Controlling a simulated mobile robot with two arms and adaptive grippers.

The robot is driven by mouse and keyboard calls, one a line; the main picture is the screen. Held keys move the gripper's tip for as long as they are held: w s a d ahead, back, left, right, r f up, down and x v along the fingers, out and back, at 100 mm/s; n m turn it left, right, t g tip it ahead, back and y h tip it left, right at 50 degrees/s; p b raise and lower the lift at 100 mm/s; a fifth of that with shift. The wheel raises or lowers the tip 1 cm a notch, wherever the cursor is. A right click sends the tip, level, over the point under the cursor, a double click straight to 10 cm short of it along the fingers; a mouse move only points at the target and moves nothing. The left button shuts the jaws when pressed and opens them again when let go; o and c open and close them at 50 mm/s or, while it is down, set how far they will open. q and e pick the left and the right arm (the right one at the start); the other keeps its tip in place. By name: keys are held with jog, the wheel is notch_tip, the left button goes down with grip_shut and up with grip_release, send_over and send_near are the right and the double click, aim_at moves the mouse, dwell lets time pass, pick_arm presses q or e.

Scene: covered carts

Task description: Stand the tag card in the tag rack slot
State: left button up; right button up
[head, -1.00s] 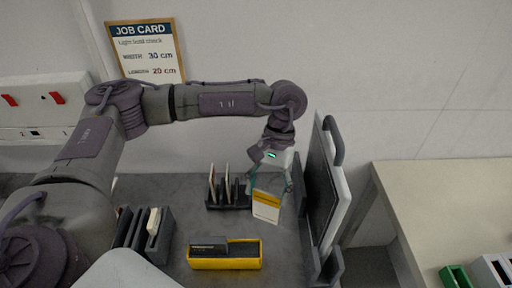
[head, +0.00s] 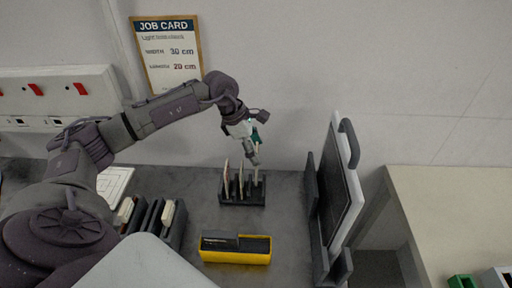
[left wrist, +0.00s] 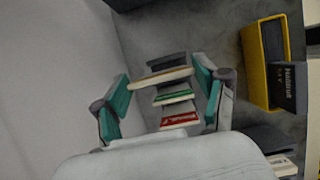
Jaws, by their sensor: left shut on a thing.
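The black tag rack (head: 243,201) stands on the grey cart top in the head view, with two upright cards in its left and middle slots. My left gripper (head: 256,160) is above the rack's right end, shut on the tag card (head: 256,179). The card shows nearly edge-on, upright over the right slot; I cannot tell whether its lower edge is seated. In the left wrist view the tag card (left wrist: 160,78) spans between the fingertips (left wrist: 163,82), with a green-banded card (left wrist: 173,98) and a red-banded card (left wrist: 180,118) beside it. My right gripper is not in view.
A yellow box (head: 235,257) holding dark cards sits in front of the rack. A dark slotted holder (head: 175,233) stands to the left. An upright dark panel with a handle (head: 335,190) stands at the right. A job card sign (head: 168,55) hangs behind.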

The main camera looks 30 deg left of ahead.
pick_arm(q)
notch_tip(320, 180, down, 5)
jog(key=b, duration=0.3)
jog(key=shift+f, duration=0.3)
jog(key=o, duration=1.1)
jog(key=v, duration=1.2)
jog(key=shift+s+d+r, duration=0.1)
jog(key=shift+r, duration=0.05)
